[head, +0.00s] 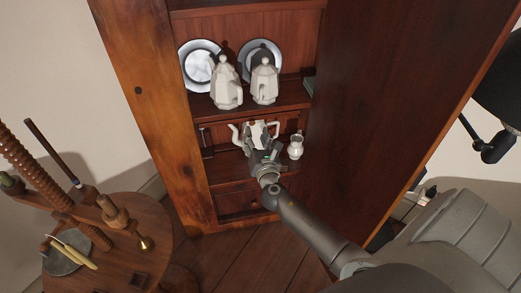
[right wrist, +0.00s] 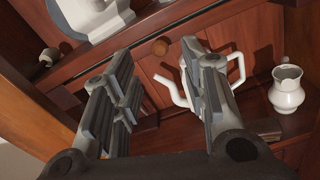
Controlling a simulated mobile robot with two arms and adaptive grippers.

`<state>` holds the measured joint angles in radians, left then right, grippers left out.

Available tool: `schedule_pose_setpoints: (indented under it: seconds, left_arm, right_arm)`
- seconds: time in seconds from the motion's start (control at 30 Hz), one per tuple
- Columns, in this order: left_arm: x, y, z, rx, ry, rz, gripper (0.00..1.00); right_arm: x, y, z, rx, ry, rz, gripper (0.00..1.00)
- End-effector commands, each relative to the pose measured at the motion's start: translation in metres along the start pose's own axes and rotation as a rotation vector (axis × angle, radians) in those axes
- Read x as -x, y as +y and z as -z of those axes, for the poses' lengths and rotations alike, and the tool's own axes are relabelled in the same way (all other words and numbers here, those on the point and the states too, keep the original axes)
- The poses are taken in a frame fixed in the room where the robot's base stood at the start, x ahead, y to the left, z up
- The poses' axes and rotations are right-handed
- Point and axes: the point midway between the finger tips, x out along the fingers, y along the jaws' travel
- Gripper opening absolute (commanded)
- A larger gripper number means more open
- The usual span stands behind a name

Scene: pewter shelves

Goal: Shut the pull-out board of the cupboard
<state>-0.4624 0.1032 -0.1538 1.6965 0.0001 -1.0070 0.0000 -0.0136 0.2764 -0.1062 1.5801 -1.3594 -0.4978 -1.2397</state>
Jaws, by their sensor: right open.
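The tall red-brown wooden cupboard (head: 150,80) stands open-fronted in the head view. A wooden board (head: 226,171) low in it bears a white teapot and a small white jug; it looks like the pull-out board, but I cannot tell how far it stands out. My right gripper (head: 262,143) is in front of the teapot and hides part of it. In the right wrist view its fingers (right wrist: 165,95) are apart, with no object held between them. My left gripper is not in view.
The teapot (right wrist: 238,68) and the jug (right wrist: 287,90) are close to the right finger's side. Two white pots (head: 226,85) and two plates stand on the shelf above. A round wooden table (head: 120,250) with tools is at the left.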

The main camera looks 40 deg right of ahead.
Motion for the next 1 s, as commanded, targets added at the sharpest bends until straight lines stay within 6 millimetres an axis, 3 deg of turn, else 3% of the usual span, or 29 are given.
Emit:
schedule_pose_setpoints:
  seconds: [0.2,0.4,1.0]
  left_arm:
    - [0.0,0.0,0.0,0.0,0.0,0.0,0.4]
    - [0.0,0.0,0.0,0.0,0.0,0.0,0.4]
    - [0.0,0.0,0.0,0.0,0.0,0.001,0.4]
  right_arm:
    - [0.041,0.0,0.0,-0.002,0.001,0.0,0.4]
    - [0.062,0.0,0.0,-0.001,0.0,0.0,0.4]
    - [0.066,0.0,-0.001,-0.001,-0.001,0.0,0.4]
